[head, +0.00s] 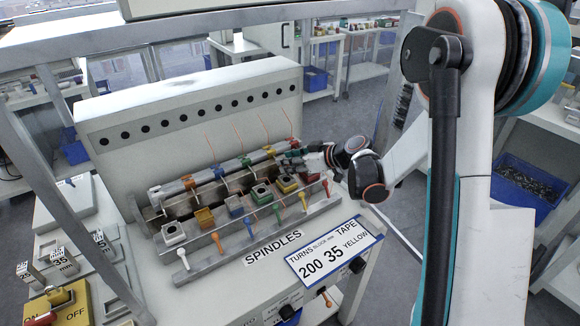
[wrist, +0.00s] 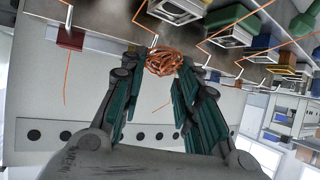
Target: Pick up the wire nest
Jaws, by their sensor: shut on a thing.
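The wire nest (wrist: 164,61) is a loose tangle of copper-orange wire. In the wrist view it sits between the fingertips of my gripper (wrist: 160,68), which is shut on it. In the head view my gripper (head: 302,157) is at the right end of the spindle machine, close over the row of coloured blocks. The nest cannot be made out there, hidden by the fingers or too small.
The spindle machine (head: 195,105) has a tall back panel with a row of dark holes. A sign (head: 335,250) is at the front right.

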